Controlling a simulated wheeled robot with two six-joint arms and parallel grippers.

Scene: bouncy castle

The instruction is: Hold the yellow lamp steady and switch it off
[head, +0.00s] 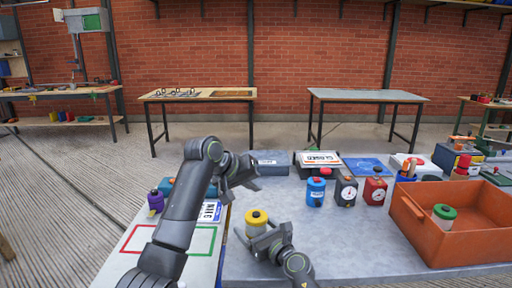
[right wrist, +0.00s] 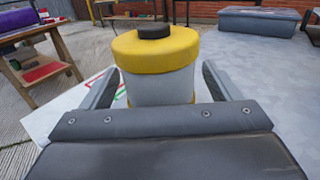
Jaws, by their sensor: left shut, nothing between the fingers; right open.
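The yellow lamp (head: 256,216) stands upright on the grey table. It has a yellow cap, a pale body and a dark button on top, which shows clearly in the right wrist view (right wrist: 155,52). My right gripper (head: 258,234) is open at the lamp, with one finger on each side of its body; in the right wrist view small gaps seem to show between fingers and lamp. My left gripper (head: 245,180) is shut and empty, above the table and behind the lamp. I cannot tell whether the lamp is lit.
A blue can (head: 316,191), a black gauge box (head: 346,190) and a red gauge canister (head: 375,191) stand right of the lamp. An orange crate (head: 450,240) holding a green-capped lamp (head: 444,214) is at the far right. A purple bottle (head: 155,202) stands left.

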